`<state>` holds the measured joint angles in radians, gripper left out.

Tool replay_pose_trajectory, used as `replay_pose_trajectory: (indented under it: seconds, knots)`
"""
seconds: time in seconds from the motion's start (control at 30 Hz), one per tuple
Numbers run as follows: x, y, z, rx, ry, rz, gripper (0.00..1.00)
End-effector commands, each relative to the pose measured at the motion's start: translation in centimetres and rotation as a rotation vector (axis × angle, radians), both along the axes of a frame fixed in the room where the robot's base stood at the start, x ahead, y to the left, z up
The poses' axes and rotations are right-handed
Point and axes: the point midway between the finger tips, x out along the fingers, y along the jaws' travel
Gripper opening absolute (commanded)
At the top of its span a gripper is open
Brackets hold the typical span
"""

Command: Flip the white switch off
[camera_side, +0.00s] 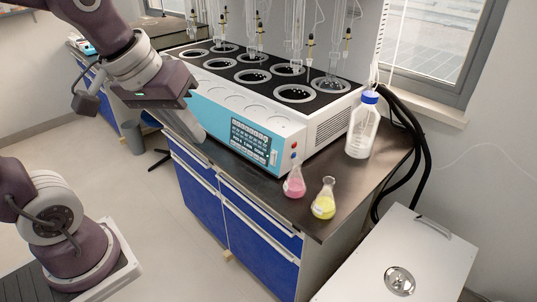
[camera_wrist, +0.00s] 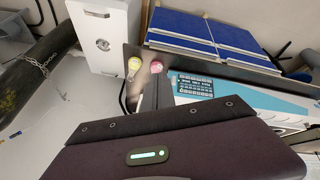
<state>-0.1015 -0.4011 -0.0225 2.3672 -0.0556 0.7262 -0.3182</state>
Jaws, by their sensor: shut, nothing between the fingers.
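The multi distiller (camera_side: 265,120) is a white and light-blue box on the bench, with a dark keypad display (camera_side: 249,142) on its front. A small white upright switch (camera_side: 273,157) sits on the front panel just right of the display; its position is too small to tell. My gripper (camera_side: 202,138) is shut and empty, in front of the distiller's front face, left of the display and apart from the switch. In the wrist view my gripper (camera_wrist: 157,66) points toward the flasks, with the display (camera_wrist: 192,85) to its right. The switch cannot be made out there.
A pink flask (camera_side: 294,184) and a yellow flask (camera_side: 324,203) stand on the bench near the distiller's right front corner. A white bottle with a blue cap (camera_side: 361,128) stands to the right. Glassware rises above the distiller.

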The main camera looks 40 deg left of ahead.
Motion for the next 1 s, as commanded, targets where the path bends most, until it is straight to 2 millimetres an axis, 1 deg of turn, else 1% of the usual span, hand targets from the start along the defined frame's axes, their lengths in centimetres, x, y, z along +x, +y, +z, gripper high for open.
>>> replay_pose_trajectory:
  seconds: [0.03, 0.07, 0.1, 0.17, 0.2, 0.27, 0.3, 0.4, 0.5, 0.6, 0.9, 1.0]
  knots:
    - [2.6, 0.7, -0.9, -0.05, 0.023, 0.107, 0.0]
    - [4.3, 1.2, -1.4, -0.083, 0.029, 0.181, 0.0]
    - [6.5, 1.9, -2.3, -0.128, 0.036, 0.28, 0.0]
    - [9.6, 3.2, -3.9, -0.193, 0.046, 0.428, 0.0]
    - [11.5, 4.1, -5.2, -0.235, 0.053, 0.525, 0.0]
    - [13.9, 5.5, -7.4, -0.293, 0.06, 0.663, 0.0]
    - [15.3, 6.4, -8.8, -0.328, 0.064, 0.747, 0.0]
    - [17.7, 8.3, -12.0, -0.395, 0.07, 0.919, 0.0]
    - [19.1, 9.4, -14.1, -0.438, 0.072, 1.029, 0.0]
    - [19.5, 10.0, -15.0, -0.456, 0.072, 1.075, 0.0]
    - [19.6, 10.0, -15.1, -0.457, 0.072, 1.081, 0.0]
    - [19.8, 10.0, -15.8, -0.457, 0.074, 1.081, 0.0]
